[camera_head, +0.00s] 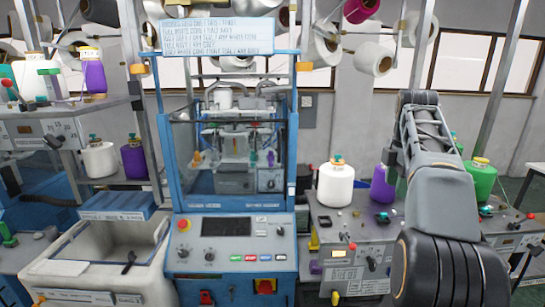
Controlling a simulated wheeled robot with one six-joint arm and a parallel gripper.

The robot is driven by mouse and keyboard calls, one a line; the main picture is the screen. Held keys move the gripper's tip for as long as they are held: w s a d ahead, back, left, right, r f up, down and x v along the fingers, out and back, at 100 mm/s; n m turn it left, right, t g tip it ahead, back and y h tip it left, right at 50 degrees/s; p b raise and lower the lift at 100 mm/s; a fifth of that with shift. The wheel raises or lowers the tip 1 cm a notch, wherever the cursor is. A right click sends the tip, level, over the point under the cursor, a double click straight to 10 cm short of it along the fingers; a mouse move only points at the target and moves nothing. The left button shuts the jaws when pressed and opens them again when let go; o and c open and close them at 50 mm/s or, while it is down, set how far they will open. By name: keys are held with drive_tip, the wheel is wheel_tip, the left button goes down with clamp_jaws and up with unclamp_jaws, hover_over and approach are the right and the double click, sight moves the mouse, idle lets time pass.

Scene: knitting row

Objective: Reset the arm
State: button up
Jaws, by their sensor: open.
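My arm rises from the lower right of the head view, with a black ribbed joint at the bottom, a grey link above it and a dark joint at the top. It stands in front of the right-hand machine. I cannot make out my gripper or its fingertips; the far end of the arm is hidden behind its own links.
A blue-framed knitting machine (183,160) with a control panel (190,278) stands in the centre. A white yarn cone (336,187) and a purple cone (383,184) stand close left of my arm, a green cone (482,182) right.

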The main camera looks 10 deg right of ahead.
drive_tip(key=w+a+f+m+t+b, duration=0.15)
drive_tip(key=a+f+m, duration=0.25)
drive_tip(key=f+m, duration=0.85)
drive_tip(key=s+a+f+m+t+b, duration=0.1)
drive_tip(key=s+a+f, duration=0.5)
drive_tip(key=s+a, duration=0.1)
drive_tip(key=s+a+f+m+t+b, duration=0.2)
drive_tip(key=s+a+f, duration=0.3)
drive_tip(key=a, duration=0.5)
drive_tip(key=s, duration=0.2)
drive_tip(key=shift+s+a+f, duration=0.3)
drive_tip(key=shift+s+f, duration=0.1)
drive_tip(key=shift+m, duration=0.25)
